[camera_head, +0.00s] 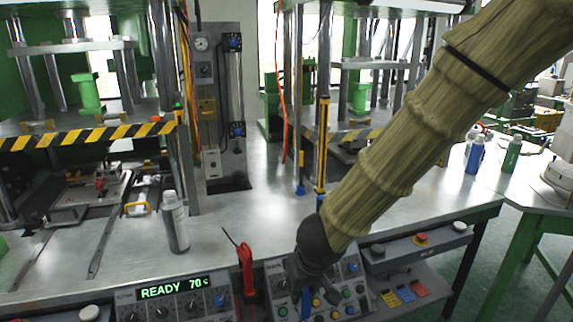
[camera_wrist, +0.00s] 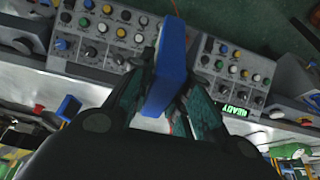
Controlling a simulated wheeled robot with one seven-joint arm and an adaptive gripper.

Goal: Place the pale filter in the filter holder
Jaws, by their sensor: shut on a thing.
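In the wrist view my gripper (camera_wrist: 165,82) is shut on a long blue block (camera_wrist: 170,45), which stands out past the dark fingers. A small pale patch shows at the block's near end; I cannot tell what it is. I cannot pick out a pale filter or a filter holder for certain in either view.
A grey bottle (camera_head: 174,222) stands on the metal bench (camera_head: 120,258). A red-handled tool (camera_head: 246,262) stands upright left of my gripper. A panel reading READY (camera_head: 172,292) is at front left.

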